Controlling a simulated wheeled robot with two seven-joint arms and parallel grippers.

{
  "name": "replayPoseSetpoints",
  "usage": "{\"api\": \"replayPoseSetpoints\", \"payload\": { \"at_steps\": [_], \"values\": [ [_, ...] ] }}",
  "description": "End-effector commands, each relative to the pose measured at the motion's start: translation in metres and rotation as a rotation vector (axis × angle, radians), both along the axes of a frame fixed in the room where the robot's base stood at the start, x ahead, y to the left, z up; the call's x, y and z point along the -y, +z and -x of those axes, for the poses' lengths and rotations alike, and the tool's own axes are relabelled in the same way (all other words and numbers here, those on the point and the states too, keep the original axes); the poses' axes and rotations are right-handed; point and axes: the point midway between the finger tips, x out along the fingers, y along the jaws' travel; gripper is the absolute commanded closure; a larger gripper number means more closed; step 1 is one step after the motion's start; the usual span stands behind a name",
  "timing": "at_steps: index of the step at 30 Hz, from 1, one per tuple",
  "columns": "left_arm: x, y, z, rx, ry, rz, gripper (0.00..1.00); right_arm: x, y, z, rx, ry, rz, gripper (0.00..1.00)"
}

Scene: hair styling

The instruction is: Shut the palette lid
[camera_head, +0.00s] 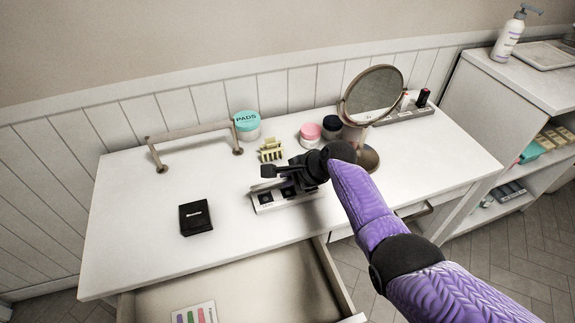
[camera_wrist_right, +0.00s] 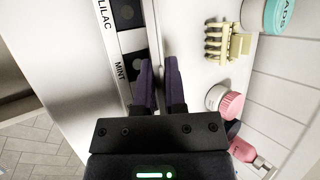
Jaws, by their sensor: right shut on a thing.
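A flat black case (camera_head: 196,218) with small white lettering lies on the left half of the table; it looks shut and may be the palette. My right gripper (camera_head: 268,178) is well to the right of it, low over a pale rack (camera_head: 272,206) with dark wells. In the right wrist view the rack (camera_wrist_right: 107,45) carries the labels LILAC and MINT. There the fingers (camera_wrist_right: 160,72) are nearly together at its MINT end, seemingly on its pale rim; the contact is partly hidden. My left gripper is not in view.
Behind the gripper stand a yellow claw clip (camera_head: 270,150), a teal-lidded jar (camera_head: 246,124), a pink-lidded jar (camera_head: 310,134) and a round mirror (camera_head: 374,94). A bar handle (camera_head: 195,133) stands back left. An open drawer (camera_head: 245,285) juts out in front.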

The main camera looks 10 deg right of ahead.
Motion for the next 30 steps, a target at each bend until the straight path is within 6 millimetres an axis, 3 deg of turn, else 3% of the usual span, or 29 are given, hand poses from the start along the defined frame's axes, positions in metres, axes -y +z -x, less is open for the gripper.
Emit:
{"api": "replayPoseSetpoints", "payload": {
  "at_steps": [4,13,30],
  "values": [
    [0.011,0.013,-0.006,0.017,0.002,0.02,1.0,0.001,-0.002,0.006,0.104,-0.002,-0.023,1.0],
    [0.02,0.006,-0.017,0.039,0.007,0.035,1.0,0.003,-0.014,0.014,0.288,-0.002,-0.058,1.0],
    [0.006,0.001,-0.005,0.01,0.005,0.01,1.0,0.003,-0.016,0.017,0.394,0.001,-0.078,1.0]
  ]
}}
